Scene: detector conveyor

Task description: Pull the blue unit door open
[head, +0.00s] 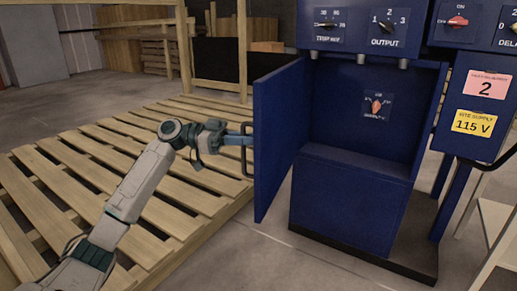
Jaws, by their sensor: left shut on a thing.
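The blue unit (352,220) stands right of centre in the head view. Its blue door (279,135) is hinged on the left side of the opening and stands open, swung out to the left and toward me. The inside of the unit shows, with a red-orange rotary switch (376,106) on the back wall. My left gripper (243,141) reaches in from the left and is shut on the dark door handle (246,160), on the outer face of the door. My right gripper is not in view.
A wooden pallet (60,165) lies on the floor to the left, below my left arm. A blue panel with pink and yellow labels (473,120) stands at the right. Bare floor (270,235) shows before the unit.

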